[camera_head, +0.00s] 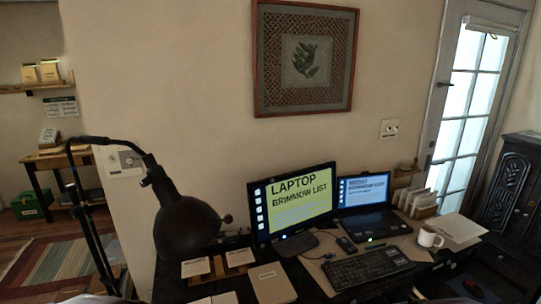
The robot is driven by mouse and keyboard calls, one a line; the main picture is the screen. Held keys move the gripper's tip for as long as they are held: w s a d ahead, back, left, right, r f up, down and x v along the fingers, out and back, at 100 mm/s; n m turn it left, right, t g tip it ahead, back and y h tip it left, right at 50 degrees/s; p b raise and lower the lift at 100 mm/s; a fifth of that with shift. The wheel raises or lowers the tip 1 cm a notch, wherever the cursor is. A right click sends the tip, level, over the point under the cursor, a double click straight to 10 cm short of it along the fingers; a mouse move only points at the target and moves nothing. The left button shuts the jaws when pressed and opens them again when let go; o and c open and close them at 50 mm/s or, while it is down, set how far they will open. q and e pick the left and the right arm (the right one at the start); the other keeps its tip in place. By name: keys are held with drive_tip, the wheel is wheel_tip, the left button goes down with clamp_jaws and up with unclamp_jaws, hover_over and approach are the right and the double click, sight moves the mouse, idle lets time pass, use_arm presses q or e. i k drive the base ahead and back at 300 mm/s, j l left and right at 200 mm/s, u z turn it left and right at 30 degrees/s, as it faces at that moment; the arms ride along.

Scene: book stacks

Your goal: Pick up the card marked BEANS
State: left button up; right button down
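I cannot make out a card marked BEANS, because the small lettering is too small to read. Two pale cards stand on small wooden holders on the dark desk, a left card (195,267) and a right card (240,257). A flat pale booklet (272,282) lies to the right of them. Two more cards, a left shelf card (29,74) and a right shelf card (49,71), stand on a wall shelf at the far left. Neither of my grippers shows in this view.
A black lamp (187,225) stands at the desk's left. A monitor (293,201), laptop (365,193), keyboard (368,268), mug (429,238) and a rack of envelopes (419,202) crowd the desk. A small wooden table (58,160) and striped rug (45,270) are at left.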

sight(198, 266)
drive_tip(key=j+z, duration=0.35)
drive_tip(key=j, duration=1.8)
